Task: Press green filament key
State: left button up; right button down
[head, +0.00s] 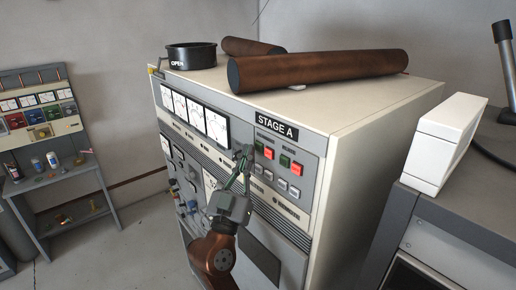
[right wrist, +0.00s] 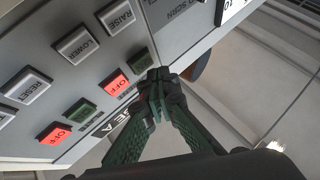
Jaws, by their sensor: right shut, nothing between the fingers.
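The green filament key (head: 259,146) is at the upper left of the key group on the STAGE A cabinet (head: 343,150), beside a red key (head: 268,153). In the right wrist view the green key (right wrist: 141,61) sits beside the red OFF key (right wrist: 115,84), and my fingertips partly overlap its edge. My right gripper (head: 244,152) is shut and empty, its tips just left of the green key. It also shows in the right wrist view (right wrist: 158,76). I cannot tell whether the tips touch the key. My left gripper is not in view.
A second green key (head: 285,161) and red key (head: 296,169) lie to the right, with grey keys (head: 281,184) below. Meters (head: 217,126) line the left. Brown cylinders (head: 320,70) and a black ring (head: 191,56) rest on top. A grey desk (head: 455,212) stands right.

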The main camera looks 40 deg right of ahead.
jog(key=shift+d, duration=0.4)
jog(key=shift+d+b, duration=0.4)
jog(key=shift+b, duration=0.1)
dwell(0.5)
jog(key=shift+a, duration=0.1)
jog(key=shift+a+b, duration=0.6)
jog(key=shift+a, duration=0.15)
jog(key=a+b, duration=0.2)
jog(key=a, duration=0.3)
jog(key=shift+s+b, duration=0.2)
jog(key=shift+b, duration=0.1)
